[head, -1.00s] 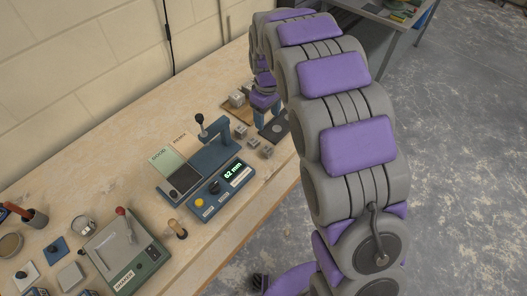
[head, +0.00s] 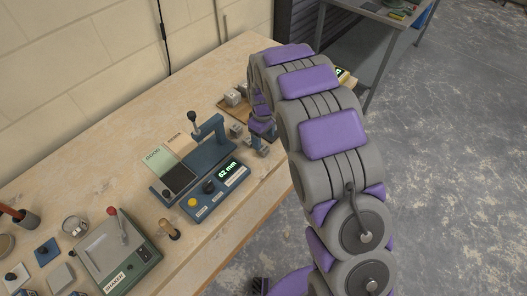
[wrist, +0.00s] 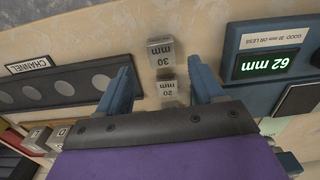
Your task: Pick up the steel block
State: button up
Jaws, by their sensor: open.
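Two small steel blocks lie in line on the bench, one marked 30 mm (wrist: 160,55) and one marked 20 mm (wrist: 168,88). My gripper (wrist: 160,76) is open, with one blue finger on each side of this pair and nothing held. The 30 mm block lies at and beyond the fingertips; the 20 mm block is farther in, partly hidden by the gripper's palm edge. In the head view, my gripper (head: 262,138) is at the small blocks beside the blue gauge, its fingers pointing down. One block (head: 236,130) shows left of it; others there are partly covered.
The blue gauge (head: 211,180) with a 62 mm display stands close beside the blocks. A plate labelled CHANNEL (wrist: 66,88) lies on the other side. A wooden tray (head: 228,108) with steel pieces is behind. A green-grey device (head: 118,255) stands at the front left.

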aim_at(263, 148)
jog(key=shift+d+f, duration=0.1)
jog(key=shift+f, duration=0.5)
jog(key=f+b, duration=0.1)
jog(key=f, duration=0.1)
jog(key=a+f+b, duration=0.1)
jog(key=f, duration=0.1)
jog(key=shift+s+f, duration=0.15)
jog(key=shift+f, duration=0.05)
jog(key=shift+d+r, duration=0.1)
jog(key=shift+d, duration=0.45)
jog(key=shift+c, duration=1.1)
jog(key=c, duration=0.3)
jog(key=shift+a, duration=0.35)
jog(key=c, duration=0.5)
jog(key=shift+d, duration=0.1)
grip_shut()
